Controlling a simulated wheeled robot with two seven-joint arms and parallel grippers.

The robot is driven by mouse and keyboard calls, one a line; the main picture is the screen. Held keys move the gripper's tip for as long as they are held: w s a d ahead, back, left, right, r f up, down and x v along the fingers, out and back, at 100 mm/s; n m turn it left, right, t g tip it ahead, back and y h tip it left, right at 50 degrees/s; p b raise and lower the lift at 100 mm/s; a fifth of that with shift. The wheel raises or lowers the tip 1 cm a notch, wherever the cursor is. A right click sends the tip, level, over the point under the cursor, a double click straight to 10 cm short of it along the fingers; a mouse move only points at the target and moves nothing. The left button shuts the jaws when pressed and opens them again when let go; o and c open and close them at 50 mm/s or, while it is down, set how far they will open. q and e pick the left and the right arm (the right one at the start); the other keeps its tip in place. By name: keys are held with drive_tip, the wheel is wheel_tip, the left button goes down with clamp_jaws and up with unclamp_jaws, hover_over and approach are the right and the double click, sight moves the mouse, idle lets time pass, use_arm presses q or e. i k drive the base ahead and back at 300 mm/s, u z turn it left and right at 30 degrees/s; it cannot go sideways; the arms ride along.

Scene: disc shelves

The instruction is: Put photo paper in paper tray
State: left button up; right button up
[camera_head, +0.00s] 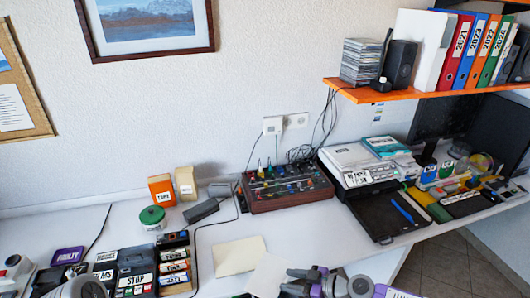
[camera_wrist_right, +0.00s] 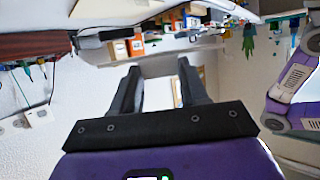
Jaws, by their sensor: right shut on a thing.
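A cream sheet of photo paper (camera_head: 240,255) lies flat on the white desk. A second pale sheet (camera_head: 266,275) is at the tips of my right gripper (camera_head: 290,281), which is shut on it low over the desk front. In the right wrist view the two dark fingers (camera_wrist_right: 160,95) show, with a pale strip between them; the sheet's outline is unclear there. The printer (camera_head: 358,170) stands to the right, with its black paper tray (camera_head: 375,215) extending forward and a blue pen-like item (camera_head: 402,211) in it. My left gripper's fingers are not in view.
A mixer with knobs (camera_head: 288,188) stands left of the printer. Labelled cartridges (camera_head: 174,266), a green tin (camera_head: 152,217) and an orange tape box (camera_head: 161,190) are at left. An orange shelf (camera_head: 400,95) hangs above the printer.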

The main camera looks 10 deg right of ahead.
sight(379, 220)
drive_tip(key=z, duration=2.25)
drive_tip(key=i, duration=1.35)
drive_tip(key=u, duration=1.75)
